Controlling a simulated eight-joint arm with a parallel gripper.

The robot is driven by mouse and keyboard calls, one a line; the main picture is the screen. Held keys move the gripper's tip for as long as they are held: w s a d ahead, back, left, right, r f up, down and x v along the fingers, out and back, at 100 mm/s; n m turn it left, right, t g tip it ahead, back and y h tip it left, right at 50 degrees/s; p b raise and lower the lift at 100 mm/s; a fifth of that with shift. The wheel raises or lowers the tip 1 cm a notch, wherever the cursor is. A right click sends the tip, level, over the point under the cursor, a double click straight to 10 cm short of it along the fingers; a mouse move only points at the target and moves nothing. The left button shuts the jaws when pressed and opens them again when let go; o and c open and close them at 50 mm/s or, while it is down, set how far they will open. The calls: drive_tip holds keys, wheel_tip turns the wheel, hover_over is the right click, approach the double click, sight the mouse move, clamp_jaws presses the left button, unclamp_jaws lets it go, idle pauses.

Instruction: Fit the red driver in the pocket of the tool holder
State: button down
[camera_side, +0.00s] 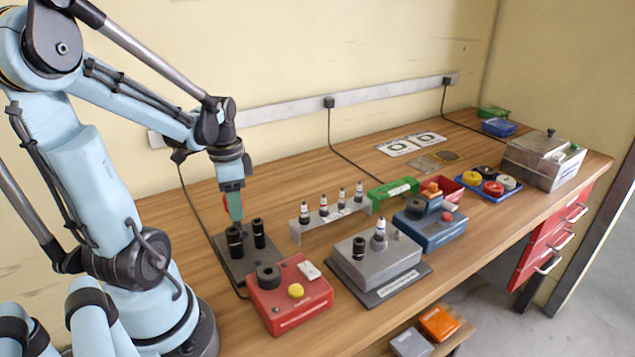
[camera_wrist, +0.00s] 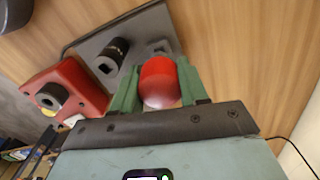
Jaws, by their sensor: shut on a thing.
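My gripper (camera_side: 236,216) points down over the dark plate of the tool holder (camera_side: 239,267) at the left of the bench. In the wrist view its green fingers (camera_wrist: 159,72) are shut on the red driver (camera_wrist: 158,84), with its rounded red end facing the camera. The holder's plate (camera_wrist: 88,46) lies beyond it, with a black post (camera_wrist: 112,53) that has a square hole. In the side view, two black posts (camera_side: 258,234) stand on the plate, and my fingertips are just above the left one (camera_side: 234,241). The driver's lower end is hidden, so I cannot tell whether it is in a pocket.
A red box (camera_side: 290,300) with a black ring and a yellow button stands in front of the holder. A grey block (camera_side: 375,268) and a rack of small bottles (camera_side: 330,222) stand to the right. A cable runs down the wall behind. Bare wood lies left of the plate.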

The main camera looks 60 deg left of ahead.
drive_tip(key=shift+f, duration=0.25)
drive_tip(key=shift+f, duration=0.35)
drive_tip(key=shift+f, duration=0.2)
drive_tip(key=c, duration=0.5)
unclamp_jaws()
drive_tip(key=shift+r, duration=0.15)
drive_tip(key=shift+r, duration=3.4)
